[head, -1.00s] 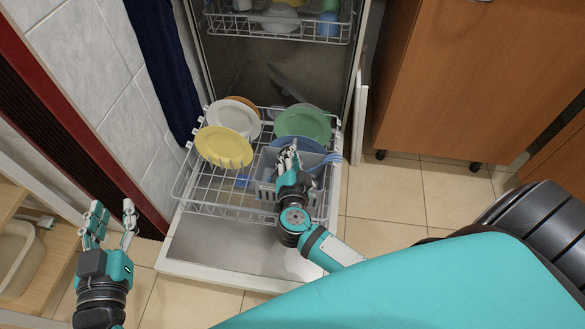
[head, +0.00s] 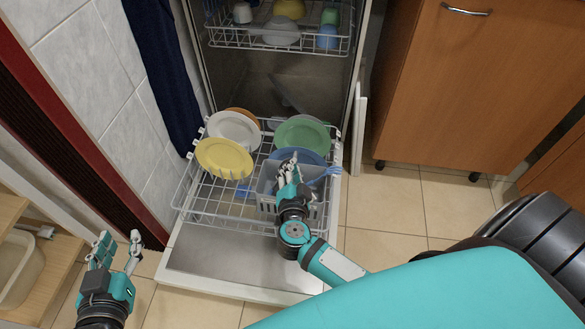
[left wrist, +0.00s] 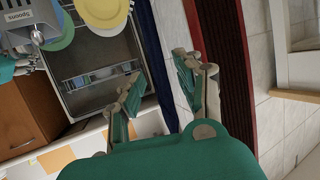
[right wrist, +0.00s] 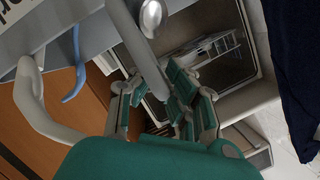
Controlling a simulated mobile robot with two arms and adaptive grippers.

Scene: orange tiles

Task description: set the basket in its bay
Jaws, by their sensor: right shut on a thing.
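The basket (head: 266,192) is a grey cutlery basket with cutlery in it, at the front right of the pulled-out lower dishwasher rack (head: 215,208). My right gripper (head: 288,172) is shut on it from above. In the right wrist view its grey handle (right wrist: 128,28) runs between the fingers. A spoon and a partly cut-off label show there. The basket also shows in the left wrist view (left wrist: 20,20), with a "Spoons" label. The arm hides part of it, and I cannot tell whether its base touches the rack. My left gripper (head: 118,248) is open and empty, left of the dishwasher.
A yellow plate (head: 224,158), a white plate (head: 234,127), a green plate (head: 302,132) and a blue plate (head: 303,156) stand behind the basket. The upper rack (head: 290,45) holds bowls and cups. The rack's front left is empty. A wooden cabinet (head: 460,80) stands right.

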